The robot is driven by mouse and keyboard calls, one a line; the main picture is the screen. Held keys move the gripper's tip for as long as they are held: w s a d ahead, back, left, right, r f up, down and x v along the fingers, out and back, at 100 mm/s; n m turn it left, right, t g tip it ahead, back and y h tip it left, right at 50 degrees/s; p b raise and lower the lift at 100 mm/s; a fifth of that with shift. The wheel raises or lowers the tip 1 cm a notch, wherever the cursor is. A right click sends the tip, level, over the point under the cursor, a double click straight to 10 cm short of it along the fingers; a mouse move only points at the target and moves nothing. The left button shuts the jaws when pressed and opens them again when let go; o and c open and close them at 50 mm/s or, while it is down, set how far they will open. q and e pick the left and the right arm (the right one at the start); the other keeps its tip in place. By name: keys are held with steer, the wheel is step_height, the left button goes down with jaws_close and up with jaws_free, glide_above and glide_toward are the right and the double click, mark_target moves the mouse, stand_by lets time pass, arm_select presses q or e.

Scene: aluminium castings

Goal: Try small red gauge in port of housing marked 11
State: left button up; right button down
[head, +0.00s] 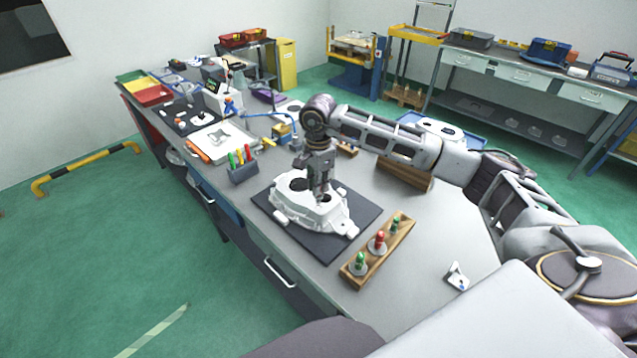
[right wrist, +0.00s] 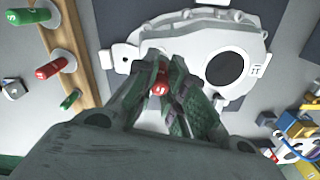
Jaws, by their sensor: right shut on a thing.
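The white cast housing (head: 292,208) lies on a dark mat on the bench. In the right wrist view, the housing (right wrist: 222,35) has a mark that reads as 11 beside a large dark round opening. My right gripper (head: 321,197) points down over the housing's near right part. In the right wrist view, the gripper (right wrist: 163,90) is shut on a small red gauge (right wrist: 159,86), whose end shows a pale mark like an S. The gauge's lower end is hidden, so I cannot tell whether it is in a port. My left gripper is not in view.
A wooden rack (head: 352,281) with green and red gauges stands right of the dark mat (head: 272,213). A small white bracket (head: 457,276) lies farther right. The bench's front right is mostly clear.

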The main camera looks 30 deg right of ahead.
steer(key=shift+f, duration=0.45)
steer(key=shift+b, duration=1.1)
stand_by(2.6)
steer(key=shift+f+b, duration=0.6)
steer(key=shift+f, duration=0.2)
stand_by(2.1)
steer(key=shift+r, duration=0.15)
steer(key=shift+r+p, duration=0.5)
steer(key=shift+r, duration=0.45)
